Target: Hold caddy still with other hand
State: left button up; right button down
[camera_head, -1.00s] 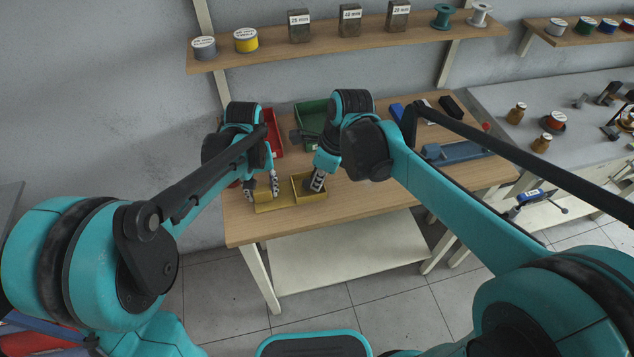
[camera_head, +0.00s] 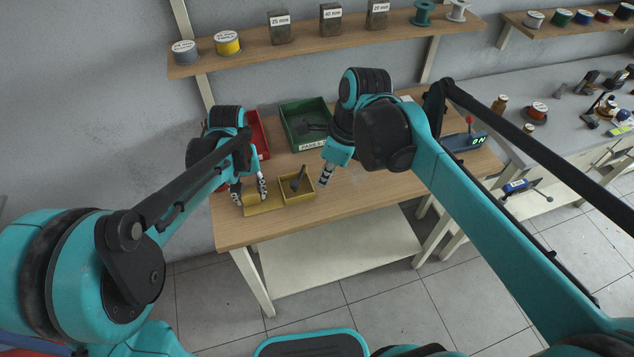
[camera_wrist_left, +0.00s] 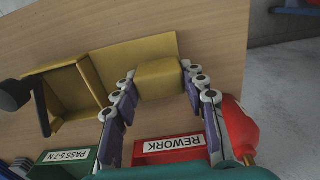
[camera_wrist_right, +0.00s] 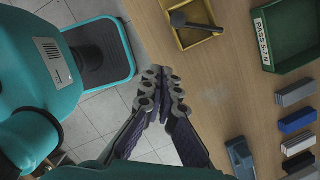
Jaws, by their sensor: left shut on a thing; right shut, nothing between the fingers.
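The yellow caddy (camera_head: 266,208) rests near the front edge of the wooden table, with an open square box at its right end and a raised yellow block (camera_wrist_left: 161,79) at its left. A dark round-headed piece with a stem (camera_wrist_right: 194,22) stands or leans in the box; it also shows in the head view (camera_head: 298,178). My left gripper (camera_head: 250,193) is shut on the yellow block, fingers on both sides in the left wrist view (camera_wrist_left: 160,85). My right gripper (camera_head: 325,182) is shut and empty, just right of the box and apart from it.
A green PASS bin (camera_head: 304,125) and a red REWORK bin (camera_head: 259,135) stand behind the caddy. A blue device (camera_head: 463,142) and several small blocks (camera_wrist_right: 297,120) lie to the right. The table's front right is clear.

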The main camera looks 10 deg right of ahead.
jog(key=shift+v, duration=1.95)
jog(key=shift+s+a, duration=0.1)
jog(key=shift+s, duration=0.05)
jog(key=w+d+f+n+y, duration=0.3)
jog(key=d+f+y, duration=0.1)
jog(key=d+y, duration=0.25)
jog(key=a+r+x, duration=0.1)
jog(key=x, duration=1)
jog(key=shift+w+a+t, duration=0.3)
jog(key=shift+w+a, duration=0.15)
jog(key=shift+a, duration=0.05)
jog(key=shift+r, duration=0.15)
